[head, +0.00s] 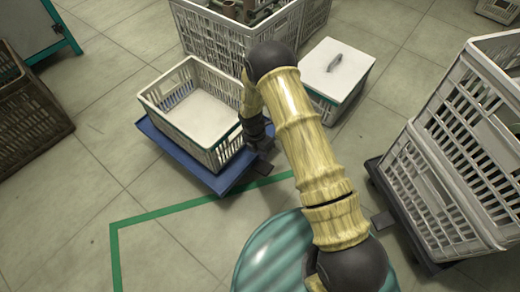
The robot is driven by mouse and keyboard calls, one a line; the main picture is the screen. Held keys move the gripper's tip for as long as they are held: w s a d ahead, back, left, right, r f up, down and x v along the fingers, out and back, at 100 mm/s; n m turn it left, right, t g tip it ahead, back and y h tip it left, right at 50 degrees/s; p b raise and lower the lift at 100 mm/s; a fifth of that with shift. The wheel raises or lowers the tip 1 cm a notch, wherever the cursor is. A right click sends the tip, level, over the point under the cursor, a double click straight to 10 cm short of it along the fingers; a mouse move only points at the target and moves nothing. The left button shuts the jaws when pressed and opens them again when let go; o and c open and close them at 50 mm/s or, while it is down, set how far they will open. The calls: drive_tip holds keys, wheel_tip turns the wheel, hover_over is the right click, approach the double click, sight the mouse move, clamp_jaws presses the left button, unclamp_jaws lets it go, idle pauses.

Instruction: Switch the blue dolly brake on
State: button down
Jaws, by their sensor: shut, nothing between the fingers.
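The blue dolly (192,167) stands on the tiled floor left of the middle, with a white slatted crate (220,153) on it. A small dark pedal (266,172), seemingly its brake, sticks out at the dolly's right side. My gripper (263,146) points down just above this pedal, by the crate's right side. It is dark, shut and empty. I cannot tell whether its tips touch the pedal. My forearm hides part of the floor to the right, and the brake's position is not clear.
A large grey crate (215,42) with parts inside stands behind. A white-lidded box (337,67) is right of my arm. Tall crates (463,150) stand on a dark dolly (415,240) at right. A brown crate (28,118) is at left. Floor is free at lower left, around a green line (165,212).

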sight(266, 167)
drive_tip(key=b+x, duration=0.3)
drive_tip(key=x, duration=0.2)
drive_tip(key=shift+f, duration=0.25)
